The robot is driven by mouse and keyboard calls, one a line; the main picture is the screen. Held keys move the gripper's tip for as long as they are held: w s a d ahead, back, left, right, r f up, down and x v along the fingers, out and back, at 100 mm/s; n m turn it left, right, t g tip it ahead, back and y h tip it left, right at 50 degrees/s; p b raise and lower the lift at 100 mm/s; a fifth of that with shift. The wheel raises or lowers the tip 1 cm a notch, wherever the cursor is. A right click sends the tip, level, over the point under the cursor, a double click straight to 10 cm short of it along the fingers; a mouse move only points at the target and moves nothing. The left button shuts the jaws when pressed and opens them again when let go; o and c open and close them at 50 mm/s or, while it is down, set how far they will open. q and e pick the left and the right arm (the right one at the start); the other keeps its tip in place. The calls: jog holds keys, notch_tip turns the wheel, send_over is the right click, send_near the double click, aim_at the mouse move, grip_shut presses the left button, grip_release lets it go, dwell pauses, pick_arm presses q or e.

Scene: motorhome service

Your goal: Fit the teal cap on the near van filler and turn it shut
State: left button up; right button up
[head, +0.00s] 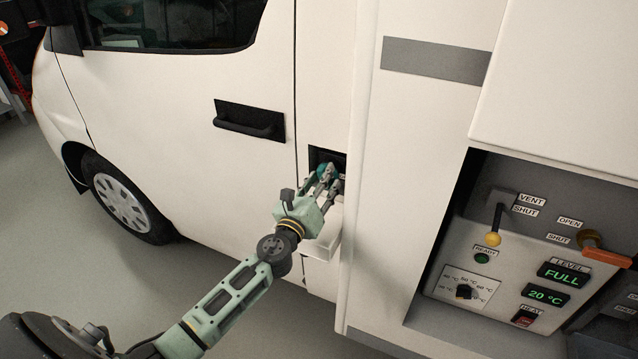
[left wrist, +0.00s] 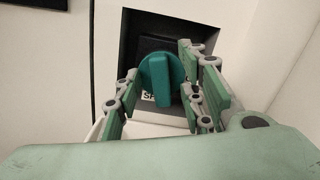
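The teal cap (head: 326,170) is round with a raised grip bar. It sits at the dark square filler recess (head: 341,159) in the van's side. In the left wrist view the cap (left wrist: 160,80) faces me, its bar near upright. My left gripper (head: 322,183) is in front of the recess, and its fingers (left wrist: 160,100) stand apart on either side of the cap. Gaps show between the fingers and the bar. The filler neck is hidden behind the cap, so I cannot tell how well it is seated. My right gripper is not in view.
A white flap (head: 325,232) hangs open below the recess. A black door handle (head: 249,120) is to the left. At right, a service panel has a yellow-tipped lever (head: 493,239), an orange-handled lever (head: 606,257) and green displays (head: 563,276). The floor at left is clear.

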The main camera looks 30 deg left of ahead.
pick_arm(q)
jog(key=s+a+f+n+g+y, duration=0.2)
jog(key=s+n+y, duration=0.2)
jog(key=s+n, duration=0.9)
jog(key=s+f+n+g, duration=0.6)
jog(key=s+f+n, duration=0.15)
jog(key=s, duration=0.35)
jog(key=s+d+f+n+g+h, duration=0.3)
jog(key=s+d+n+g, duration=0.1)
jog(key=s+d, duration=0.35)
jog(key=s+d+f+n+g+h, duration=0.2)
jog(key=s+d+n+g+h, duration=0.1)
jog(key=s+d+n, duration=0.4)
notch_tip(320, 180, down, 27)
jog(key=s+m+g, duration=0.2)
jog(key=s, duration=0.1)
jog(key=s+a+f, duration=0.4)
jog(key=s+f, duration=1.1)
jog(key=s, duration=0.1)
jog(key=shift+s+f+g, duration=0.25)
jog(key=shift+f+g, duration=0.15)
